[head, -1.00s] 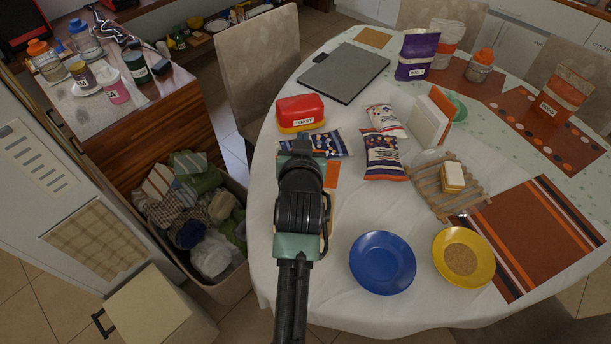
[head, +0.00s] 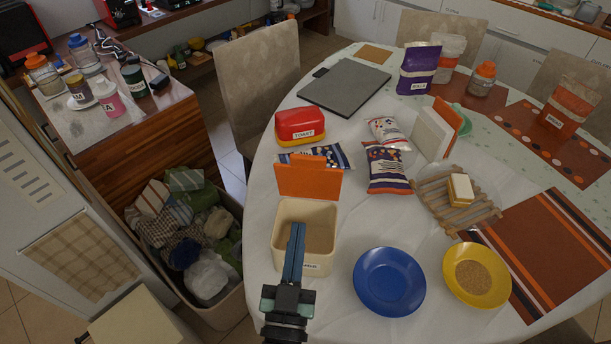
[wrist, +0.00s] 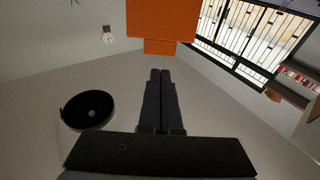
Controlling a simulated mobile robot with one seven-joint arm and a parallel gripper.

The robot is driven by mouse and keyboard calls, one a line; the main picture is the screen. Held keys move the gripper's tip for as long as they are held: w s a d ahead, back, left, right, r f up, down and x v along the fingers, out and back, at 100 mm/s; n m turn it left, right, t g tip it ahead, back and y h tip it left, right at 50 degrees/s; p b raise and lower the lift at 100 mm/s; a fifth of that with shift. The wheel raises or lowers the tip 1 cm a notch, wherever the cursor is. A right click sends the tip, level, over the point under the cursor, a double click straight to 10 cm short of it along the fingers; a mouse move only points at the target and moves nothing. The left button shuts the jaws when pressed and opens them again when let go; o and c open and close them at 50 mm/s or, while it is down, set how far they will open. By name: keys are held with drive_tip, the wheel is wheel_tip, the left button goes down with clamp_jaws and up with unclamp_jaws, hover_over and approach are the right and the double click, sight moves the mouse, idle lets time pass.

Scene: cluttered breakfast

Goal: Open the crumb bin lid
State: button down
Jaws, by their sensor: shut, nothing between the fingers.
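The crumb bin (head: 288,213) is a cream box on the near left part of the round table, with a label low on its front. Its orange lid (head: 310,180) stands raised along the back edge, so the bin is open and its brownish inside shows. The lid also shows at the top of the wrist view (wrist: 162,20). My gripper (head: 298,228) is shut and empty, its fingers over the bin's near side and apart from the lid. In the wrist view the shut fingers (wrist: 160,75) point toward the lid. The gripper hides part of the bin's front.
A blue plate (head: 389,282) and a yellow plate (head: 478,274) lie right of the bin. A snack packet (head: 335,156) lies behind the lid, with the red toast box (head: 300,123) beyond. A laundry bin (head: 228,290) stands on the floor at left.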

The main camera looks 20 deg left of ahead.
sight(307, 161)
drive_tip(key=p+x, duration=0.2)
drive_tip(key=x, duration=0.9)
drive_tip(key=shift+w+a, duration=0.15)
drive_tip(key=shift+w, duration=0.15)
drive_tip(key=w+r+p, duration=0.1)
drive_tip(key=p, duration=0.2)
drive_tip(key=shift+g, duration=0.3)
drive_tip(key=shift+w+a+r+g+p, duration=0.25)
drive_tip(key=shift+w+g+p, duration=0.2)
drive_tip(key=shift+p, duration=0.8)
drive_tip(key=shift+f+x, duration=0.25)
drive_tip(key=shift+x, duration=0.85)
